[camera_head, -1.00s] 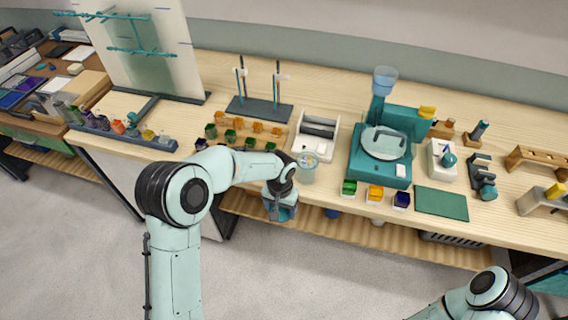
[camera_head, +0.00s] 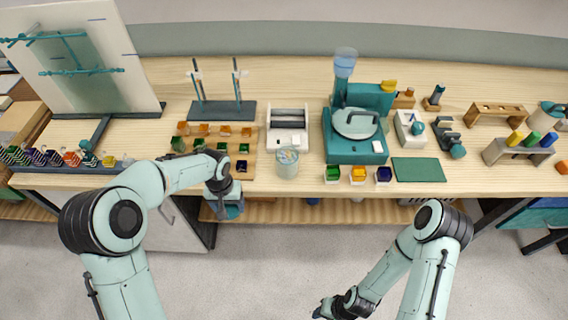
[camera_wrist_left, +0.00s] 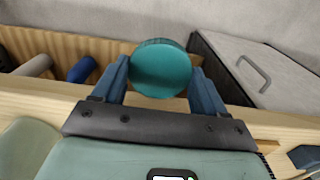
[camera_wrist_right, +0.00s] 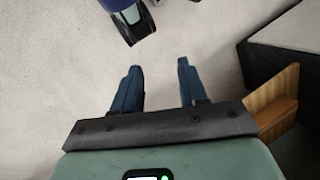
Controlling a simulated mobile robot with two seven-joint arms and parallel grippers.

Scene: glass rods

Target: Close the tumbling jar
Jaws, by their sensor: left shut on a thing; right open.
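A clear jar (camera_head: 287,163) with coloured contents stands near the front edge of the bench in the head view; no lid shows on it. My left gripper (camera_head: 230,210) is shut on a round teal lid (camera_wrist_left: 160,68), which lies between both fingers in the left wrist view. It holds the lid in front of the bench edge, left of the jar and apart from it. My right gripper (camera_wrist_right: 158,82) is open and empty over the floor, well below and in front of the bench.
A white roller device (camera_head: 288,128) stands behind the jar. Small coloured pots (camera_head: 358,173) and a green mat (camera_head: 418,169) line the front edge.

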